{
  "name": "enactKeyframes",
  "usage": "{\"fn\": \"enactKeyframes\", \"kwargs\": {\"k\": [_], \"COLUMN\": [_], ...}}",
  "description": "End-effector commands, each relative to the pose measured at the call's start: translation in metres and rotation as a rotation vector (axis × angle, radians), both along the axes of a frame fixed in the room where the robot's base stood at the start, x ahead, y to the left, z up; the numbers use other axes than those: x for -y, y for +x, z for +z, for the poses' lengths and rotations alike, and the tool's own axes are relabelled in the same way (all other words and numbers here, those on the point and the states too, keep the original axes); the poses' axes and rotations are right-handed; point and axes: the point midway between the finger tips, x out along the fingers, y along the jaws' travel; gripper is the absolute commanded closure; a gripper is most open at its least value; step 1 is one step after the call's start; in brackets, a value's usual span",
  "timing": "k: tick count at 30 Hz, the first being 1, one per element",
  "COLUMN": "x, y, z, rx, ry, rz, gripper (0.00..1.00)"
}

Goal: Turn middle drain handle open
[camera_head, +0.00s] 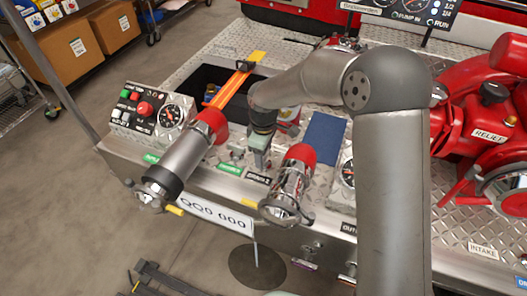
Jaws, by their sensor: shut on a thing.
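My gripper (260,155) points down at the bumper deck, between the left red-collared hose outlet (190,150) and the middle capped outlet (291,185). It is shut on a small part at the deck, which I take to be the middle drain handle. The fingers hide most of that part, so its angle cannot be told.
A control panel (148,118) with a gauge stands at the left of the deck. Behind my gripper is a dark open well (190,84) with an orange strap (238,84). A blue plate (324,138) and red pump piping (480,135) lie to the right.

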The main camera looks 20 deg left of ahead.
Motion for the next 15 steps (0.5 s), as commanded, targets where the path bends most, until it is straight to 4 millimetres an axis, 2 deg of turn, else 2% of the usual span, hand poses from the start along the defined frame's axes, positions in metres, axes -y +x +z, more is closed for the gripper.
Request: {"fn": "enactKeyframes", "kwargs": {"k": [3, 4, 6, 15], "x": [-0.0004, -0.0004, -0.0004, -0.0002], "y": [0.0008, 0.0007, 0.0007, 0.0003], "z": [0.0013, 0.0012, 0.0012, 0.0018], "rx": [0.003, 0.003, 0.003, 0.002], "ry": [0.001, 0.001, 0.001, 0.001], "rz": [0.003, 0.003, 0.002, 0.000], "gripper": [0.65, 0.36, 0.20, 0.20]}}
